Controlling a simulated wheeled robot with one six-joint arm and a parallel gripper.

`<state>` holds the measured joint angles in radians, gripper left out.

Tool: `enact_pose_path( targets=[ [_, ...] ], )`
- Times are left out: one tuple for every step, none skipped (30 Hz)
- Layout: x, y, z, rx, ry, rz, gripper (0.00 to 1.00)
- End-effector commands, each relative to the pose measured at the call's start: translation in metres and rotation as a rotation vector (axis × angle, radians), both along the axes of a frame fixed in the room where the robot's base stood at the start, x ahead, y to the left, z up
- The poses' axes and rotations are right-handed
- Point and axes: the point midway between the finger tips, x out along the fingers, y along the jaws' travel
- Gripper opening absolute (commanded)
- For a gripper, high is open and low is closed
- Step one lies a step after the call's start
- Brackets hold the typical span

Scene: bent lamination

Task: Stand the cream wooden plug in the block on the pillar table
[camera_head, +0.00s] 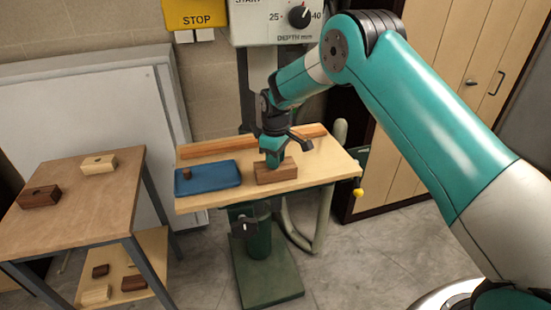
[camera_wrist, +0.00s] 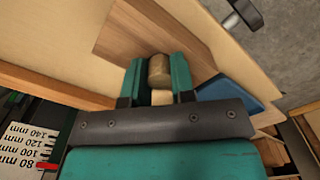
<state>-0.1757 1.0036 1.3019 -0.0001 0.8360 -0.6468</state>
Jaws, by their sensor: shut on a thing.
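The cream wooden plug (camera_wrist: 158,70) shows in the wrist view as a short round piece between the two teal fingers of my gripper (camera_wrist: 159,78). My gripper is shut on it. In the head view my gripper (camera_head: 273,158) points down right over the brown wooden block (camera_head: 288,173) on the pillar table (camera_head: 315,173), and the plug is hidden there. The block's brown top (camera_wrist: 140,40) also shows behind the plug in the wrist view. I cannot tell whether the plug's lower end is in the block's hole.
A blue tray (camera_head: 212,182) with a dark brown plug (camera_head: 187,174) lies left of the block. Wooden fence strips (camera_head: 220,147) run along the table's back. A side table (camera_head: 75,208) at left holds a dark block (camera_head: 40,197) and a cream block (camera_head: 99,164); several pieces lie on its lower shelf.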

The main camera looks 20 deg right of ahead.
Motion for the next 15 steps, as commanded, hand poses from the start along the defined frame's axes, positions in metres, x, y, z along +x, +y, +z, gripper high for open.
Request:
enact_pose_path(
  targets=[
    [0.0001,0.0001,0.0001,0.000,0.000,0.000,0.02],
    [0.0001,0.0001,0.0001,0.000,0.000,0.000,0.02],
    [0.0000,0.0000,0.0001,0.000,0.000,0.000,0.02],
    [0.0000,0.0000,0.0001,0.000,0.000,0.000,0.02],
    [0.0000,0.0000,0.0001,0.000,0.000,0.000,0.02],
    [0.0000,0.0000,0.0001,0.000,0.000,0.000,0.30],
    [0.0000,0.0000,0.0001,0.000,0.000,0.000,0.37],
    [0.0000,0.0000,0.0001,0.000,0.000,0.000,0.44],
    [0.0000,0.0000,0.0001,0.000,0.000,0.000,0.53],
    [0.0000,0.0000,0.0001,0.000,0.000,0.000,0.53],
    [0.0000,0.0000,0.0002,0.000,0.000,0.000,0.53],
    [0.0000,0.0000,0.0001,0.000,0.000,0.000,0.53],
    [0.0000,0.0000,0.0001,0.000,0.000,0.000,0.53],
    [0.0000,0.0000,0.0001,0.000,0.000,0.000,0.53],
    [0.0000,0.0000,0.0001,0.000,0.000,0.000,0.53]
  ],
)
